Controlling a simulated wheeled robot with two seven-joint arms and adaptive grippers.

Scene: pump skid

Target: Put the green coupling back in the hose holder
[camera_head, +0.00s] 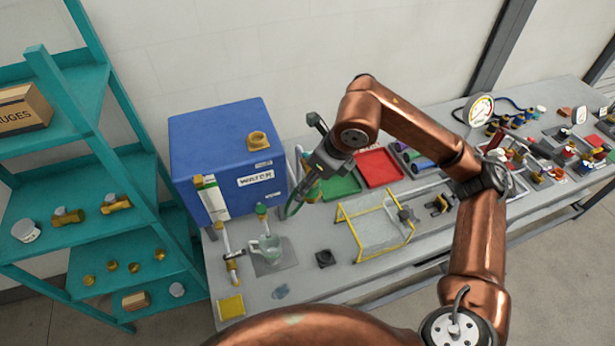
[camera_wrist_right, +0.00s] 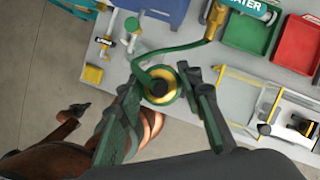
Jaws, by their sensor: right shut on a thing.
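The green coupling (camera_wrist_right: 160,85), a round green and brass piece with a dark centre, sits between the fingers of my right gripper (camera_wrist_right: 165,88) in the right wrist view. My right gripper is shut on it. A green hose (camera_wrist_right: 180,48) runs from it to a brass fitting near the blue water tank (camera_head: 225,150). I cannot clearly pick out the hose holder. My left gripper is not in view.
A glass jug (camera_head: 267,247) stands on the bench by a green-topped valve. A yellow-framed rack (camera_head: 375,228), a green tray (camera_head: 341,186) and a red tray (camera_head: 380,167) lie to the right. A teal shelf (camera_head: 150,215) stands left. The bench's front has some free room.

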